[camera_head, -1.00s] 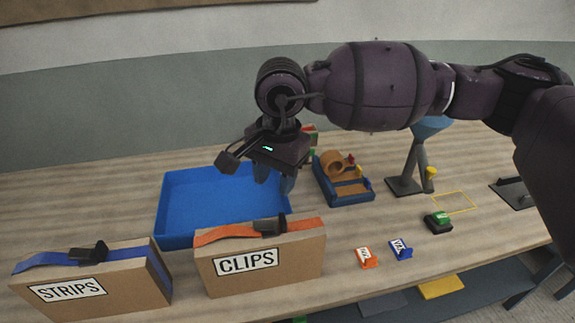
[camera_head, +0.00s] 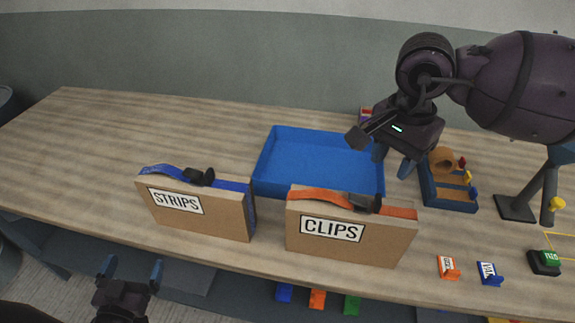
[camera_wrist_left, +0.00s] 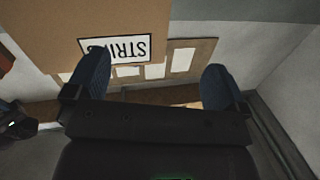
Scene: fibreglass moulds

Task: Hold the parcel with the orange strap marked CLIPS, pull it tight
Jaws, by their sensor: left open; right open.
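The parcel marked CLIPS (camera_head: 350,248) is a brown cardboard box standing upright near the table's front edge. Its orange strap (camera_head: 318,196) lies over the top, with a black buckle (camera_head: 366,203) on it. My left gripper (camera_head: 131,270) is at the lower left, open and empty, in front of the table and well left of this parcel. The left wrist view shows its open fingers (camera_wrist_left: 154,80) with a STRIPS label (camera_wrist_left: 114,50) upside down beyond them. My right gripper (camera_head: 393,161) is open and empty, above and behind the CLIPS parcel near the blue tray's right end.
The parcel marked STRIPS (camera_head: 193,218), with a blue strap, stands left of the CLIPS parcel. A blue tray (camera_head: 262,164) lies behind both. A blue holder (camera_head: 450,201), small orange (camera_head: 449,268) and blue tags (camera_head: 488,275) are to the right. The left table is clear.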

